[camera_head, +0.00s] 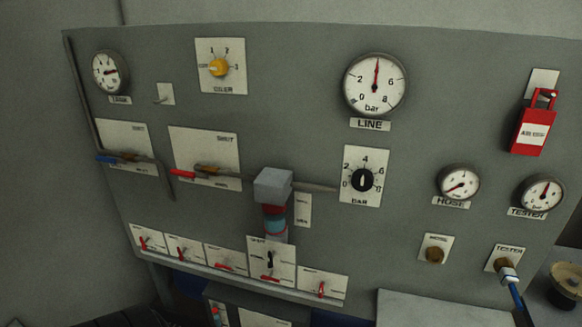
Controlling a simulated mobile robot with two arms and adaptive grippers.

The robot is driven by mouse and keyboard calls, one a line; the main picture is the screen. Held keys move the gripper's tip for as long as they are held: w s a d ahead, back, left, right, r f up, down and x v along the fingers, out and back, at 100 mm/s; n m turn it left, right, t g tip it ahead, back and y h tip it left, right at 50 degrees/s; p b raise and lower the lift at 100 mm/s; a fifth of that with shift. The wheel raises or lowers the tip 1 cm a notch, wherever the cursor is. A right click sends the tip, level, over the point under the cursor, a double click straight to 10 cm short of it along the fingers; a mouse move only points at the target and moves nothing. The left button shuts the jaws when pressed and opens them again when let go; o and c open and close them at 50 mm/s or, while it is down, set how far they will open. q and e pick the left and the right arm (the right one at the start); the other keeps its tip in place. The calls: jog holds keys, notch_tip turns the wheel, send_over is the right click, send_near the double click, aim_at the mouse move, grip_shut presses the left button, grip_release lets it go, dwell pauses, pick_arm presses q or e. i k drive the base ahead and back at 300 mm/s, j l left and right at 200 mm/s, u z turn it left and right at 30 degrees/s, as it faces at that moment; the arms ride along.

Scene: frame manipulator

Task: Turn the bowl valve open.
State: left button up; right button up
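A grey panel (300,110) carries several small valves, and I cannot read which label says bowl. A grey block (273,185) with a red and blue cylinder (274,221) below it stands out at the panel's lower middle. Under it is a white plate with a small black part and a red handle (270,279). More red-handled valves sit in the same bottom row: one (145,244) at the left, one (183,252) beside it, one (224,267) nearer the middle, and one (321,289) at the right. Neither gripper is in view.
Above the row are a blue lever (107,159) and a red lever (183,174). A yellow knob (218,68), a black knob (362,180), gauges including LINE (375,85), and a red lockout tag (532,131) are also on the panel. A blue hose (517,297) hangs at lower right.

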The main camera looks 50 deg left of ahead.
aim_at(270, 256)
jog(key=k+l+u, duration=0.1)
jog(key=u, duration=1.4)
jog(key=i+j, duration=0.2)
jog(key=i, duration=0.15)
